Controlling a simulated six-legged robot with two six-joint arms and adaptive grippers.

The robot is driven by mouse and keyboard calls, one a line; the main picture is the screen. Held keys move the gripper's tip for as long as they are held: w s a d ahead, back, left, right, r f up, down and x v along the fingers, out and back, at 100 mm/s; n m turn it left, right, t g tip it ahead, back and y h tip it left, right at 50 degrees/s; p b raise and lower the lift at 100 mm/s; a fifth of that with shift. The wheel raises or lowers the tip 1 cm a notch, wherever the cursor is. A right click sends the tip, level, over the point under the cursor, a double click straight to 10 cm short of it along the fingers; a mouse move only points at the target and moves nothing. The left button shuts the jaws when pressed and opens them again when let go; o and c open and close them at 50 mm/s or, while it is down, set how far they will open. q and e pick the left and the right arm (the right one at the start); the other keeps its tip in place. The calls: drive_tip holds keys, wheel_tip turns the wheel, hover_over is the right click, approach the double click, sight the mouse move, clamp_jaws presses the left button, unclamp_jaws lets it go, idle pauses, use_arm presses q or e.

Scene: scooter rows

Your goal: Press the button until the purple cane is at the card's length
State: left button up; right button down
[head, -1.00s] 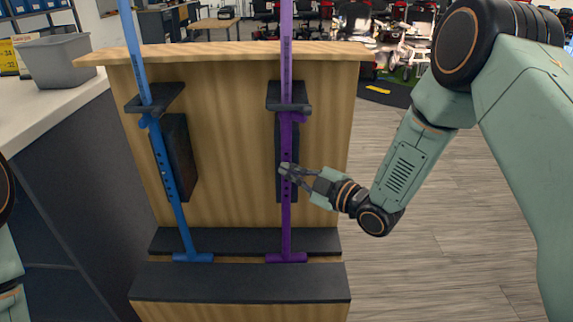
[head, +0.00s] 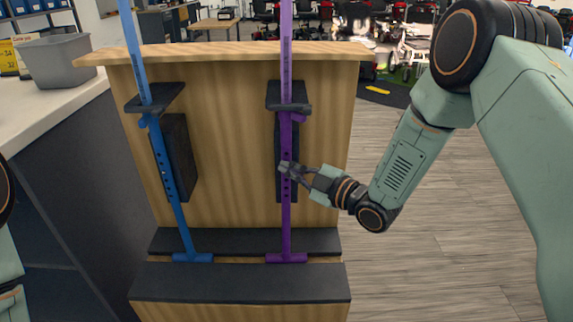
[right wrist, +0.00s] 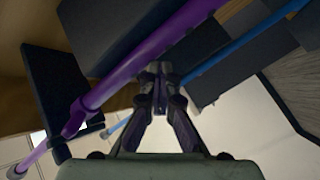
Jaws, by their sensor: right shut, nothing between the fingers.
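The purple cane (head: 286,215) stands upright in the right-hand black holder (head: 288,96) of the wooden stand, its foot on the black ledge. Several dark holes run along its lower shaft. My right gripper (head: 286,168) is shut and empty, its fingertips at the purple cane's shaft around the holes. Whether they touch it is unclear. In the right wrist view the closed fingers (right wrist: 162,75) point at the purple shaft (right wrist: 150,50). The button itself is too small to make out. No card is clearly identifiable. My left gripper is not in view.
A blue cane (head: 176,190) stands, slightly tilted, in the left holder. A counter with a grey bin (head: 55,60) is at the left. Open floor (head: 440,220) lies right of the wooden stand (head: 230,150), with scooters behind.

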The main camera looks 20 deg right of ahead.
drive_tip(key=shift+w+d+r, duration=0.1)
drive_tip(key=shift+w+r, duration=0.1)
idle(0.4)
drive_tip(key=shift+s, duration=0.15)
drive_tip(key=shift+s+a+f+p, duration=0.1)
drive_tip(key=shift+s+a+p, duration=0.1)
drive_tip(key=shift+s, duration=0.25)
drive_tip(key=shift+s+a+f+p, duration=0.1)
drive_tip(key=shift+s+p, duration=0.1)
drive_tip(key=shift+s, duration=0.2)
drive_tip(key=shift+s+a+p, duration=0.2)
drive_tip(key=shift+s+p, duration=0.05)
drive_tip(key=shift+s, duration=0.55)
drive_tip(key=shift+s+a+p, duration=0.2)
drive_tip(key=shift+s+p, duration=0.05)
drive_tip(key=shift+s, duration=0.6)
drive_tip(key=shift+s+a+p, duration=0.2)
drive_tip(key=shift+s+p, duration=0.05)
drive_tip(key=shift+s, duration=0.55)
